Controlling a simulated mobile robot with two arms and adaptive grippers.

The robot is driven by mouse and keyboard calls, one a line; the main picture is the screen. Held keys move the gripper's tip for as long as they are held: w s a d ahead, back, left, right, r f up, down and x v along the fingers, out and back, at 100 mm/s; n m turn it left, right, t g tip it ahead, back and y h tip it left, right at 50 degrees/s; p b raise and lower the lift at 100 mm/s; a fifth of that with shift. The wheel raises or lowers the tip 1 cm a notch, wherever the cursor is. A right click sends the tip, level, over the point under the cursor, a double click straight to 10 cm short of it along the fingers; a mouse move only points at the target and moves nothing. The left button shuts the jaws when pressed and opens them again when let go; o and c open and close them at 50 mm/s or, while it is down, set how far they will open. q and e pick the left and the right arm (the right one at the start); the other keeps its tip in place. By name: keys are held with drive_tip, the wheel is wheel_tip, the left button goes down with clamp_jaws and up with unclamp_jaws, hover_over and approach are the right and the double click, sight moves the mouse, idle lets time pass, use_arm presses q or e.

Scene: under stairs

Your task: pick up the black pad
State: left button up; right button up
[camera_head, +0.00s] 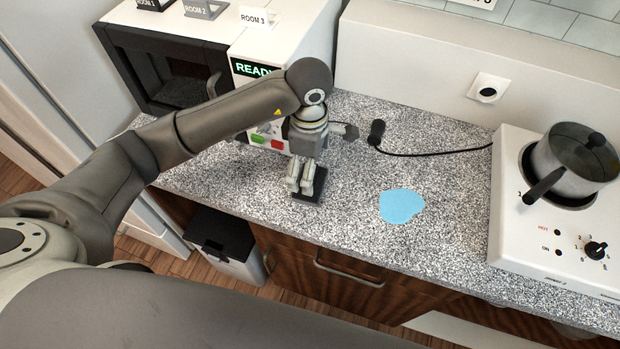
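The black pad (315,190) is a small dark, flat piece at the front part of the speckled counter. My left gripper (300,187) points down right over it, and its fingers hide part of the pad. The fingertips are at or very near the pad, and the two fingers look close together. I cannot tell whether they grip it or whether it is lifted off the counter. My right gripper is not in view.
A light blue flat patch (401,206) lies right of the pad. A hotplate (520,235) with a pot (572,165) stands at the right. A black plug (376,130) with a cord lies behind. A microwave-like box (170,75) stands at the left. A bin (228,240) is below the counter.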

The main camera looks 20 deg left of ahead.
sight(321, 172)
use_arm(q)
drive_tip(key=shift+s+d+f+p, duration=0.1)
drive_tip(key=shift+s+f+p, duration=0.05)
drive_tip(key=shift+f+p, duration=0.45)
wheel_tip(321, 172, down, 3)
drive_tip(key=shift+s+f+p, duration=0.1)
drive_tip(key=shift+f+p, duration=0.05)
drive_tip(key=shift+p, duration=0.6)
drive_tip(key=shift+f, duration=0.4)
drive_tip(key=shift+c, duration=0.3)
drive_tip(key=c, duration=0.7)
